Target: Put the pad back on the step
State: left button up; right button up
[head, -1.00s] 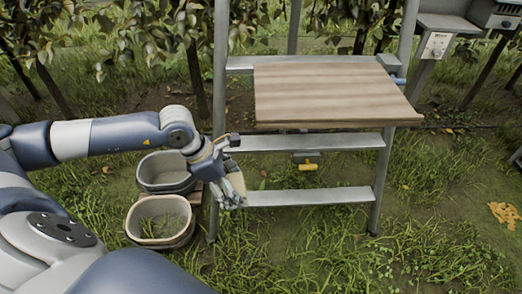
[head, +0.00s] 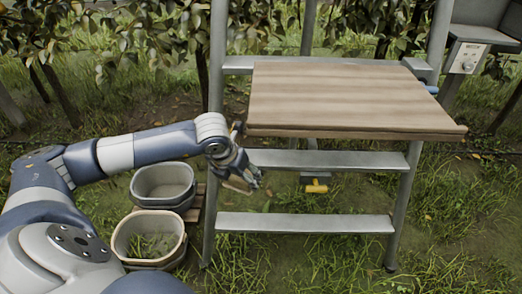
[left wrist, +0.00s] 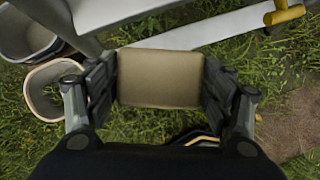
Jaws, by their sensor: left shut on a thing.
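My left gripper (head: 245,181) is shut on a tan, flat, roughly rectangular pad, which sits between the fingers in the left wrist view (left wrist: 160,79). In the head view the gripper mostly hides the pad. The gripper is by the left upright of a grey metal ladder-like stand. It appears just below the middle step (head: 330,161) and above the lowest step (head: 305,223), near their left ends. Both steps look bare. One step also shows beyond the pad in the left wrist view (left wrist: 205,32). My right gripper is out of view.
A wooden board (head: 345,97) lies across the top of the stand and overhangs the steps. A yellow-handled item (head: 316,187) is behind the steps.

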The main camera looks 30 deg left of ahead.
pick_arm(q)
send_near(262, 154)
jog(key=f, duration=0.1)
jog(key=s+f, duration=0.1)
jog(key=f, duration=0.1)
jog(key=s+f, duration=0.1)
jog(key=shift+s+d+f, duration=0.1)
jog(key=shift+f, duration=0.2)
jog(key=shift+w+a+b, duration=0.15)
jog(key=shift+w, duration=1.05)
jog(key=shift+w+a+b, duration=0.15)
jog(key=shift+w, duration=1)
jog(key=shift+a+f, duration=0.1)
jog(key=shift+f, duration=0.2)
jog(key=shift+f, duration=0.15)
jog(key=o, duration=1.1)
